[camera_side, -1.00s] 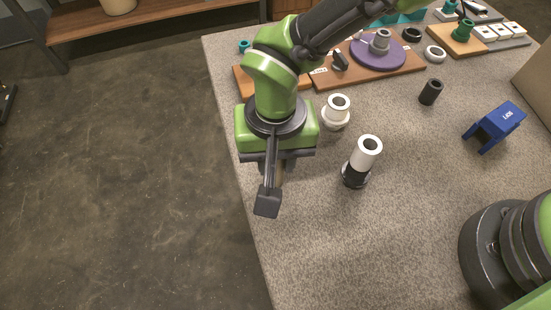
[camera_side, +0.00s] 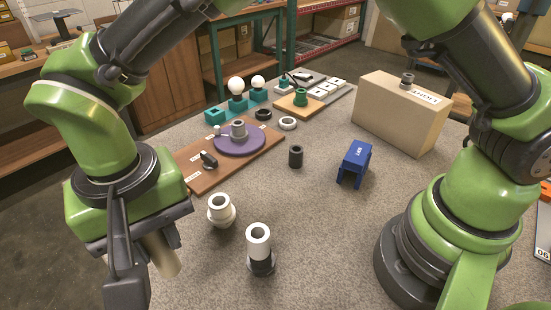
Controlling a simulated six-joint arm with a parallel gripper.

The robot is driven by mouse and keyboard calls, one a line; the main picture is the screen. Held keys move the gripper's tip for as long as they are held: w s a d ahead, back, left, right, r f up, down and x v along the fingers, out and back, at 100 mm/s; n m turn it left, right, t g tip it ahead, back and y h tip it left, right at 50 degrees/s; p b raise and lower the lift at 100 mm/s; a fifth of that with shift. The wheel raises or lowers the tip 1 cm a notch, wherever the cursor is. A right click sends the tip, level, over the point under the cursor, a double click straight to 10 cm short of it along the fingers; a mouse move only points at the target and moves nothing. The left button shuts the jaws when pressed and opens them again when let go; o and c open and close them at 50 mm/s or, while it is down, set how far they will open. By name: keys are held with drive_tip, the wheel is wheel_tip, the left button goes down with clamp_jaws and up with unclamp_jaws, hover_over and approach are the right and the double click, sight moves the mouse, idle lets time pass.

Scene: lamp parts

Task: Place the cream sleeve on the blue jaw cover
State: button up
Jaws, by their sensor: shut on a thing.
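My gripper (camera_side: 146,268) is at the left of the side view, pointing down over the table's near left part. It is shut on the cream sleeve (camera_side: 162,256), a plain tan-cream tube that hangs tilted below the jaws. The near finger and palm hide part of the sleeve. The blue jaw cover (camera_side: 356,157) stands on the table right of centre, a blue block with a small white label and legs below. The gripper and sleeve are well to the left of it, apart from it.
A white ringed fitting (camera_side: 222,212) and a white tube on a black base (camera_side: 259,245) stand between gripper and cover. A short black cylinder (camera_side: 296,157) stands left of the cover. A brown board with a purple disc (camera_side: 240,143) and a cardboard box (camera_side: 403,115) lie behind.

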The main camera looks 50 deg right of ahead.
drive_tip(key=w+d+r+m, duration=0.2)
drive_tip(key=w+d+m, duration=0.15)
drive_tip(key=d, duration=0.85)
drive_tip(key=w+d+r+m, duration=0.3)
drive_tip(key=d+m, duration=0.1)
drive_tip(key=d, duration=0.8)
drive_tip(key=m, duration=0.8)
hover_over(358, 152)
wheel_tip(358, 152, down, 3)
drive_tip(key=shift+f, duration=2.6)
